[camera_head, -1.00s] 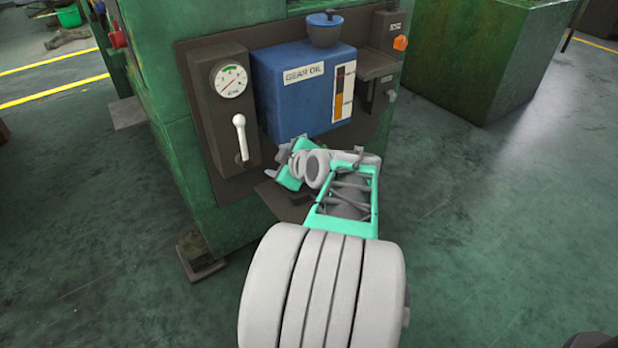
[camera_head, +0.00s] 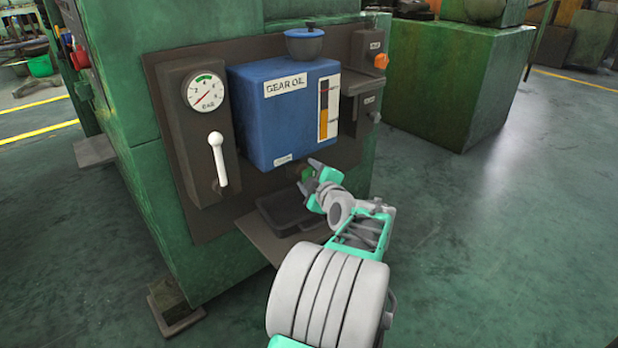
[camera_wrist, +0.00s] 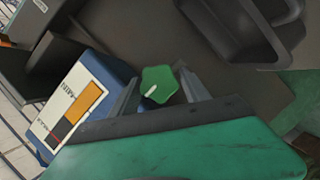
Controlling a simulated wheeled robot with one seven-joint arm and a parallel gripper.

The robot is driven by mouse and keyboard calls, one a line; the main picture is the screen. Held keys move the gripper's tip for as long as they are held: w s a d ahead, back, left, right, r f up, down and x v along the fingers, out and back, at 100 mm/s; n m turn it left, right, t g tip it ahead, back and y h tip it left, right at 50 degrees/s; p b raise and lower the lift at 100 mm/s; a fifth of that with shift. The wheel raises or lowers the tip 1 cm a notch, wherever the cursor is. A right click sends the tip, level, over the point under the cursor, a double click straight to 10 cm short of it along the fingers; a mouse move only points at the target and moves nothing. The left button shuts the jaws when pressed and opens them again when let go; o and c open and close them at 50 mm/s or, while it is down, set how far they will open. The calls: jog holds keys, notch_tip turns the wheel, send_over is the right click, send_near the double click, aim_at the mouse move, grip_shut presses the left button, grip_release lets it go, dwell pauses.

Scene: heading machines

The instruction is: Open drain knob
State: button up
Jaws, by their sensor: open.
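The drain knob is a green, star-shaped knob with a white mark on its face. In the wrist view the knob (camera_wrist: 160,85) shows between the two fingertips, its face towards the camera. In the head view the knob (camera_head: 307,174) is a small green patch under the blue gear oil tank (camera_head: 283,125), partly hidden by my gripper. My gripper (camera_head: 310,177) is open, its fingers pointing at the knob. In the wrist view the grey fingers of my gripper (camera_wrist: 159,92) lie either side of the knob; I cannot tell whether they touch it.
A dark tray (camera_head: 272,222) sits below the knob, and it also shows in the wrist view (camera_wrist: 236,48). A gauge panel with a white lever (camera_head: 218,160) stands left of the tank. An orange knob (camera_head: 381,61) is at upper right. Open floor lies to the right.

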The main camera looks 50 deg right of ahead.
jog(key=c, duration=1.1)
jog(key=shift+o, duration=0.2)
jog(key=shift+m, duration=0.3)
jog(key=m+y+p, duration=0.1)
jog(key=m+p, duration=0.1)
jog(key=shift+r+m+y, duration=0.2)
jog(key=shift+m+y, duration=0.1)
jog(key=shift+y, duration=0.1)
jog(key=m+y+p, duration=0.2)
jog(key=m+p, duration=0.1)
jog(key=shift+d+r, duration=0.1)
jog(key=shift+d, duration=0.1)
jog(key=m+y+p, duration=0.2)
jog(key=m+p, duration=0.1)
jog(key=p, duration=0.1)
jog(key=shift+s+d+m+y, duration=0.1)
jog(key=shift+m+y, duration=0.2)
jog(key=shift+y, duration=0.1)
jog(key=shift+f+m+t+y+p, duration=0.2)
jog(key=shift+m+t+y+p, duration=0.45)
jog(key=shift+m+p, duration=0.7)
